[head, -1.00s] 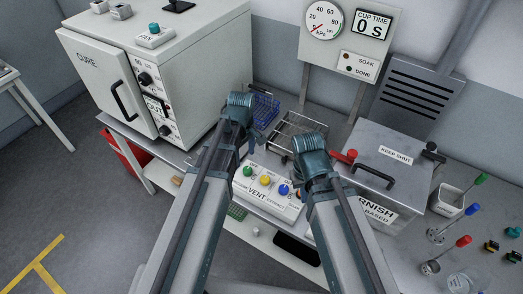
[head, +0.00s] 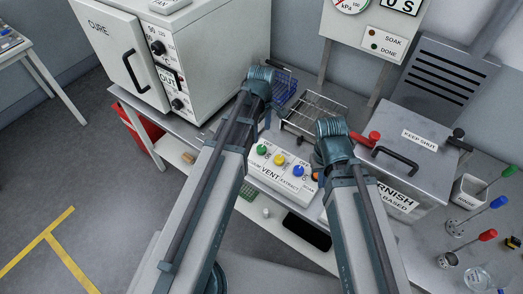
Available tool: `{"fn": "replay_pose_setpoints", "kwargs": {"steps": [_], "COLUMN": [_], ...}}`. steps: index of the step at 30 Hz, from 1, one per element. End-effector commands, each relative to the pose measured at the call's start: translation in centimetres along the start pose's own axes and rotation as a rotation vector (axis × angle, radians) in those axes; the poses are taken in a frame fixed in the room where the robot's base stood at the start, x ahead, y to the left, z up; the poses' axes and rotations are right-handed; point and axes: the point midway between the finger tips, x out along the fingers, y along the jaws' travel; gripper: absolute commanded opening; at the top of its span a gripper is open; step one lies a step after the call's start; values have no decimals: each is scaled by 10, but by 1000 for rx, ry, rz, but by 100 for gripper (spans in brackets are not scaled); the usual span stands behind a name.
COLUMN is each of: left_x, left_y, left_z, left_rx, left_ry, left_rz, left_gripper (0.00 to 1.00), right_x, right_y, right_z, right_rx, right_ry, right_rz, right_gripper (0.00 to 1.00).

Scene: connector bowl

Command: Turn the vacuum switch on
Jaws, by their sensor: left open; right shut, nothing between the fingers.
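A pale control box (head: 269,181) on the bench bears a row of coloured knobs with small labels. The green knob (head: 262,150) is at the left, above lettering that seems to read VACUUM. A yellow knob (head: 280,160) sits over VENT and a blue knob (head: 298,170) over EXTRACT. An orange part (head: 314,176) shows beside my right arm. The switch positions are too small to read. My two arms reach up on either side of the box. Their jaws are hidden behind the arm links, so I see neither gripper.
A pressure gauge (head: 351,2) is cut off at the top. A CURE oven (head: 112,75) stands at the left. A wire rack (head: 315,112) and a blue basket (head: 285,88) lie behind the box. A lidded VARNISH tank (head: 422,133) stands right. Several colour-handled tools are at far right.

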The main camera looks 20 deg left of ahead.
Motion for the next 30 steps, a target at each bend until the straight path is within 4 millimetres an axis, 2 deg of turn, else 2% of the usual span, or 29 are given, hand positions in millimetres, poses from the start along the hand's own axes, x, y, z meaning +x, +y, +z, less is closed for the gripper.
{"fn": "replay_pose_setpoints", "kwargs": {"steps": [1, 16, 21, 30], "left_x": [15, 83, 93, 92], "left_y": [0, 0, 0, 0], "left_z": [0, 0, 0, 0], "left_rx": [0, 0, 0, 0], "left_ry": [0, 0, 0, 0], "left_rz": [0, 0, 0, 0], "left_gripper": [76, 76, 76, 76], "right_x": [15, 83, 92, 92], "right_y": [-2, -8, -9, -9], "right_z": [-1, -5, -5, -5], "right_rx": [0, 1, 1, 1], "right_ry": [0, 0, 0, 0], "right_rz": [0, 0, 0, 0], "right_gripper": [0, 0, 0, 0]}}
